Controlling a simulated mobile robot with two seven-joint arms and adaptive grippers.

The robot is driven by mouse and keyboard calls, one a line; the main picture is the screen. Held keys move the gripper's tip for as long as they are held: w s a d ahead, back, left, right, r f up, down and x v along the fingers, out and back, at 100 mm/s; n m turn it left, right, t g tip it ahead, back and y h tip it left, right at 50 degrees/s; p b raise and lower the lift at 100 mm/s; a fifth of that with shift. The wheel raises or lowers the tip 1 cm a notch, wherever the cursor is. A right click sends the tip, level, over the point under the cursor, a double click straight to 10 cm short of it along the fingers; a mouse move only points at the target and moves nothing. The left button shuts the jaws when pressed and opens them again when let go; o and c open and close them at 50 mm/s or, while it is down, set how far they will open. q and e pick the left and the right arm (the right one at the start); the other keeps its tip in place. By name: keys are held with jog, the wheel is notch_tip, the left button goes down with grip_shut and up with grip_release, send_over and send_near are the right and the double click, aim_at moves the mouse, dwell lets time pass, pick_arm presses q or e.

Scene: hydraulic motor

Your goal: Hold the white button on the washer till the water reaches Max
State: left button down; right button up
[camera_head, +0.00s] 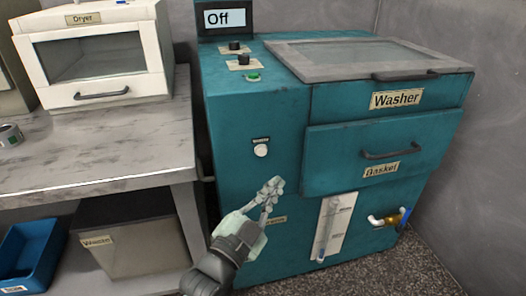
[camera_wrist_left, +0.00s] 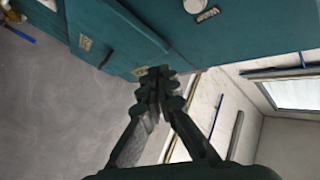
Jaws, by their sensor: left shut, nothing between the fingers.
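The teal washer (camera_head: 255,195) stands at the centre right in the head view. Its round white button (camera_head: 261,150) sits on the front panel under a small label. A round white knob-like part, apparently this button (camera_wrist_left: 196,5), shows at the top edge of the left wrist view. My left gripper (camera_head: 272,189) is shut and empty, below and slightly right of the button, apart from it. Its closed fingertips also show in the left wrist view (camera_wrist_left: 158,82). A clear upright water gauge (camera_head: 334,225) is on the lower front, with blue low in it; its markings are too small to read.
The washer's screen (camera_head: 225,18) reads "Off". A green button (camera_head: 253,77) and two dark knobs are on top. The basket drawer handle (camera_head: 390,150) and a brass tap (camera_head: 383,220) stick out at right. A grey table (camera_head: 150,155) with a dryer (camera_head: 95,50) stands at left.

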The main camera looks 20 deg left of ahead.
aim_at(262, 151)
pick_arm(q)
jog(key=shift+w+a+b, duration=0.35)
jog(key=shift+w+a, duration=0.45)
jog(key=shift+w, duration=0.45)
jog(key=shift+w+a+b, duration=0.35)
jog(key=shift+w+a, duration=0.5)
jog(key=shift+w, duration=0.4)
jog(key=shift+w+a+b, duration=0.35)
jog(key=shift+w+a, duration=0.45)
jog(key=shift+w, duration=0.45)
pick_arm(e)
jog(key=shift+w+d+r, duration=0.1)
jog(key=shift+w+r, duration=0.15)
jog(key=shift+r, duration=1.05)
jog(key=shift+w+d+r, duration=0.1)
jog(key=shift+w+r, duration=0.1)
jog(key=shift+r, duration=1.1)
pick_arm(q)
jog(key=shift+w+a, duration=0.1)
pick_arm(e)
jog(key=shift+a, duration=0.1)
pick_arm(q)
jog(key=shift+w+a, duration=0.15)
jog(key=shift+w, duration=0.05)
pick_arm(e)
jog(key=shift+r, duration=0.1)
